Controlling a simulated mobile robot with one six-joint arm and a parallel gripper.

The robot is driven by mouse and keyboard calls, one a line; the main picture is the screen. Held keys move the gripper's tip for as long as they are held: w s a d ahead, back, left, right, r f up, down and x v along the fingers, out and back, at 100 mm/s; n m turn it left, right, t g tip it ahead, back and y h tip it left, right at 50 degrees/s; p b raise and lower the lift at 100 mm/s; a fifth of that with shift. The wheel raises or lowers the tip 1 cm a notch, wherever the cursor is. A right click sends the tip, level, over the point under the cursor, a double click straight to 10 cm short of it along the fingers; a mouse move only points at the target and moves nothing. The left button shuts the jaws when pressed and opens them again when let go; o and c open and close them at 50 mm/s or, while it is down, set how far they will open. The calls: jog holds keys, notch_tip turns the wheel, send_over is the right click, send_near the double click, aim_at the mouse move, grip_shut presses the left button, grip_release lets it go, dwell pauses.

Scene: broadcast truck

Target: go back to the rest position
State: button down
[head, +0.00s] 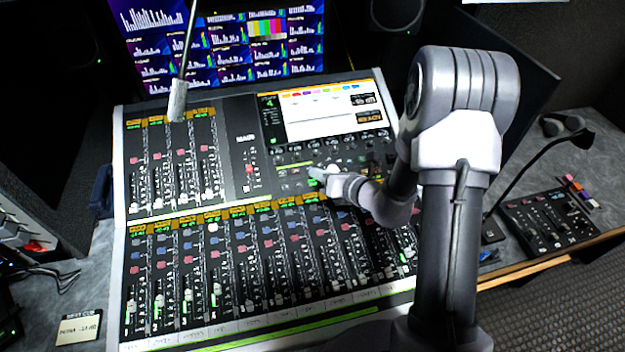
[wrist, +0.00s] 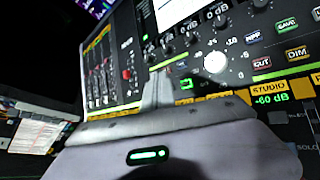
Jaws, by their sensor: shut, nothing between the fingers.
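My gripper (head: 318,173) is over the middle of the mixing console (head: 240,172), just below its built-in screen (head: 318,116). In the wrist view my gripper (wrist: 158,78) is shut and empty, its fingers pressed together and pointing at the console's button area. Lit SAVE and DIM buttons (wrist: 296,53) and a round white knob (wrist: 215,62) lie to the right of the fingers. Whether the fingertips touch the panel cannot be told. My arm hides part of the console's right side.
A microphone (head: 178,100) hangs over the console's upper left. A wall of meter screens (head: 225,50) stands behind. A small control panel (head: 548,220) and a headset (head: 566,128) are on the right of the desk. A label card (head: 78,328) lies at front left.

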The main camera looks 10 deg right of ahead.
dwell(0.5)
jog(key=s+a+r+n+g+y+b, duration=0.2)
jog(key=s+a+r+n+g+y, duration=0.3)
jog(key=s+a+r+n, duration=0.95)
jog(key=s+d+r+n+g+h, duration=0.1)
jog(key=s+d+n+h, duration=0.15)
jog(key=s+n, duration=0.3)
jog(key=s+d+r+n+g+h, duration=0.1)
jog(key=s+r+n+g+h, duration=0.15)
jog(key=s+n, duration=0.3)
jog(key=s+d+n+t+h+b, duration=0.1)
jog(key=s+d+n+t+h, duration=0.1)
jog(key=d+n, duration=0.4)
jog(key=shift+s+d+r+t+h, duration=0.35)
jog(key=shift+s+d+h, duration=0.5)
jog(key=shift+h, duration=0.35)
jog(key=shift+a, duration=0.1)
